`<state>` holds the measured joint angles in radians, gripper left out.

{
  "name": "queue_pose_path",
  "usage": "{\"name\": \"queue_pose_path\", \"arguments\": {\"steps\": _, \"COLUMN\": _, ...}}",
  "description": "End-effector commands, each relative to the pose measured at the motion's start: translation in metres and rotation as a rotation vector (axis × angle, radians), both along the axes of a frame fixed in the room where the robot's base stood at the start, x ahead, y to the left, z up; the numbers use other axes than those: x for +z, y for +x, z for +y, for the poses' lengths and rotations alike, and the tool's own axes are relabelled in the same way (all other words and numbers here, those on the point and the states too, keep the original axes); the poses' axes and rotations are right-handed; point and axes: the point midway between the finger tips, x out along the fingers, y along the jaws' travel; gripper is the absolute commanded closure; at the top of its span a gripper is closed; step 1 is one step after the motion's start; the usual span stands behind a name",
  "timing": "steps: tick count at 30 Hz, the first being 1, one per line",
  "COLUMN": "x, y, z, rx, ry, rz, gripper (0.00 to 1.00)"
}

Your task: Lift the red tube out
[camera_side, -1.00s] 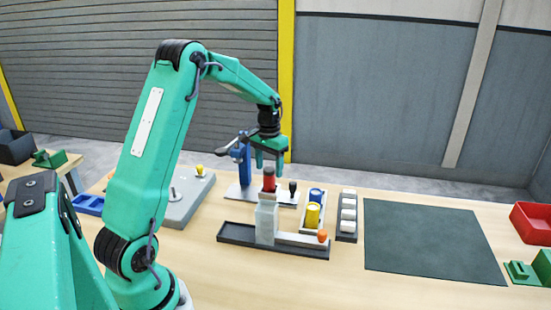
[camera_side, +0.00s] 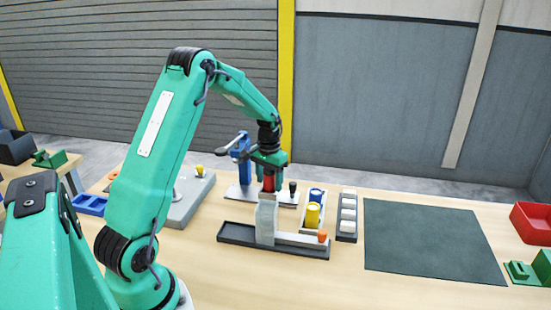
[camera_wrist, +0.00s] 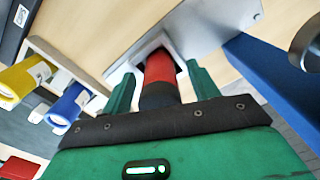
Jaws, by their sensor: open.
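My gripper (camera_side: 268,176) is lowered over the tube from above. In the wrist view my gripper (camera_wrist: 160,82) is open, with one green finger on each side of the tube. Gaps show between the fingers and the tube.
A yellow tube (camera_side: 312,215) and a blue tube (camera_side: 316,195) stand in a rack right of the block. A rack of white pieces (camera_side: 348,214) is beside them. A blue post (camera_side: 244,160) stands close behind left. The dark mat (camera_side: 430,240) is clear.

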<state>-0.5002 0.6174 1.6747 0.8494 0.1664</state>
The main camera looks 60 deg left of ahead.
Motion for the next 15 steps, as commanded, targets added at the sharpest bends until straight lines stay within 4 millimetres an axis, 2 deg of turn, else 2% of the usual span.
{"name": "queue_pose_path", "arguments": {"steps": 5, "x": 0.0003, "y": 0.0, "z": 0.0, "rx": 0.0, "ry": 0.0, "rz": 0.0, "gripper": 0.4}}
{"name": "queue_pose_path", "arguments": {"steps": 12, "x": 0.0004, "y": 0.0, "z": 0.0, "rx": 0.0, "ry": 0.0, "rz": 0.0, "gripper": 0.85}}
{"name": "queue_pose_path", "arguments": {"steps": 13, "x": 0.0004, "y": 0.0, "z": 0.0, "rx": 0.0, "ry": 0.0, "rz": 0.0, "gripper": 0.9}}
{"name": "queue_pose_path", "arguments": {"steps": 15, "x": 0.0006, "y": 0.0002, "z": 0.0001, "rx": 0.0, "ry": 0.0, "rz": -0.001, "gripper": 0.9}}
